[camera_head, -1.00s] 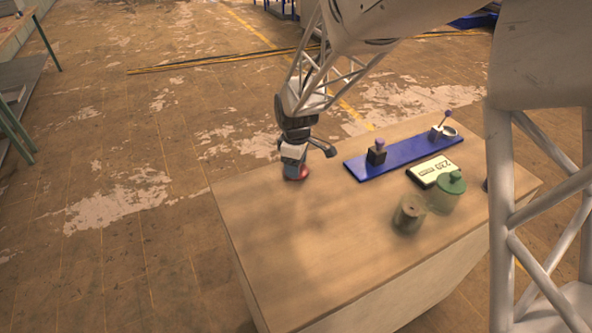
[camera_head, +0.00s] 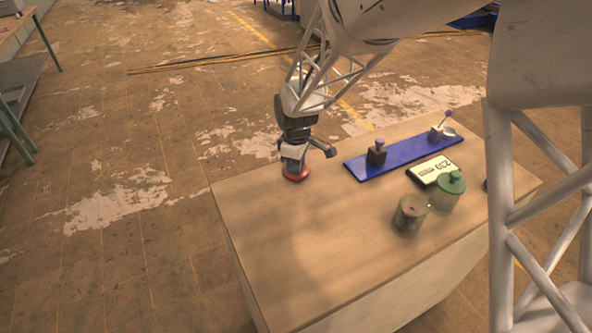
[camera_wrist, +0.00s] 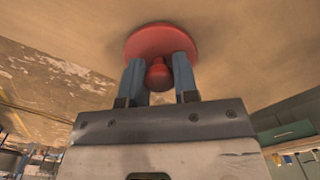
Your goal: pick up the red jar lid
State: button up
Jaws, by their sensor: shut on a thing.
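The red jar lid (camera_head: 296,172) is at the far left corner of the wooden table. In the wrist view the lid (camera_wrist: 160,38) is a round red disc with a knob between my fingers. My gripper (camera_wrist: 159,78) is shut on the knob, with one blue finger on each side. In the head view my gripper (camera_head: 293,160) points down onto the lid. I cannot tell whether the lid touches the tabletop.
A blue board (camera_head: 400,156) with two purple-knobbed levers lies to the right. A display reading 220 (camera_head: 431,171), a green-lidded jar (camera_head: 447,192) and an open jar (camera_head: 410,213) stand nearby. The front left of the wooden table (camera_head: 310,260) is clear.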

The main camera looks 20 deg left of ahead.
jog(key=shift+r, duration=0.15)
jog(key=shift+r, duration=0.8)
jog(key=shift+s+d+r, duration=0.1)
jog(key=shift+s+r, duration=0.05)
jog(key=shift+r, duration=0.8)
jog(key=s+d, duration=0.3)
jog(key=s, duration=0.1)
jog(key=s+d, duration=0.2)
jog(key=s, duration=0.2)
jog(key=s+d+r, duration=0.1)
jog(key=s+d, duration=0.2)
jog(key=s, duration=0.2)
jog(key=shift+d+r, duration=0.1)
jog(key=shift+d, duration=0.2)
jog(key=shift+d, duration=0.1)
